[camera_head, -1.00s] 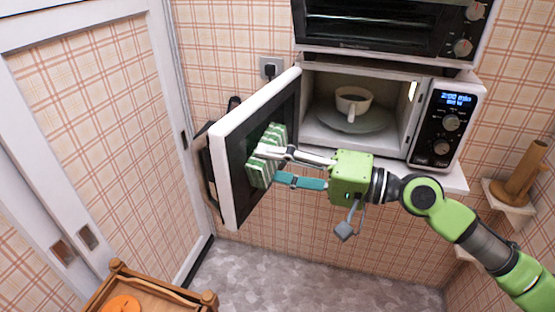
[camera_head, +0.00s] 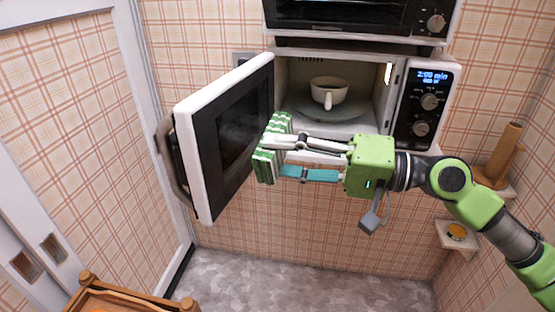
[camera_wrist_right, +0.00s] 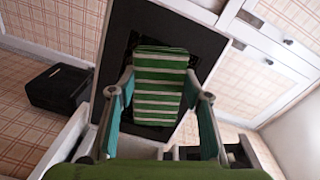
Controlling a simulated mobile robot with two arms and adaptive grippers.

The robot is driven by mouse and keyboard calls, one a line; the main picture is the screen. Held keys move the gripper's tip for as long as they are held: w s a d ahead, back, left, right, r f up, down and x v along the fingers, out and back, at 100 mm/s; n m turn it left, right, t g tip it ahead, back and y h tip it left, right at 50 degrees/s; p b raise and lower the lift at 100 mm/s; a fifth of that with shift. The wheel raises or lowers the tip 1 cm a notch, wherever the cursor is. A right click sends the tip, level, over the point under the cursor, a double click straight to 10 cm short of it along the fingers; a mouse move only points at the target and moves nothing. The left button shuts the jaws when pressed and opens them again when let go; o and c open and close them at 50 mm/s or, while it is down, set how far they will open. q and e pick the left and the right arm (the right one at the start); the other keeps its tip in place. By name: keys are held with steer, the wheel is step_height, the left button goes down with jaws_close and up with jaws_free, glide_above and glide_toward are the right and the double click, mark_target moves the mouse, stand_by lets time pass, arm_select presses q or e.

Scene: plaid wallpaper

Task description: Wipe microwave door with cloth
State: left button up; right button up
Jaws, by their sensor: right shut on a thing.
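The white microwave (camera_head: 425,105) stands with its door (camera_head: 237,130) swung open to the left, its dark inner panel facing right. My right gripper (camera_head: 272,155) is shut on a green-and-white striped cloth (camera_head: 278,125). The cloth is at the hinge-side edge of the door and partly overlaps it in the head view. In the right wrist view the cloth (camera_wrist_right: 160,85) lies between the fingers (camera_wrist_right: 160,110), in front of the dark door panel (camera_wrist_right: 205,45). I cannot tell whether it touches the panel. My left gripper is out of view.
A white cup (camera_head: 329,91) sits on the plate inside the microwave. A toaster oven (camera_head: 350,15) is above it. A small wall shelf (camera_head: 458,236) is at the lower right. A wooden cart (camera_head: 125,300) stands at the lower left, beside a white door frame (camera_head: 165,90).

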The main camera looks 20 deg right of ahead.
steer(key=shift+s+d+f+b, duration=0.1)
steer(key=shift+s+d+b, duration=0.05)
steer(key=shift+d+b, duration=0.15)
steer(key=shift+b+v, duration=0.4)
steer(key=shift+v, duration=0.35)
steer(key=shift+s+d, duration=0.25)
steer(key=shift+s, duration=0.15)
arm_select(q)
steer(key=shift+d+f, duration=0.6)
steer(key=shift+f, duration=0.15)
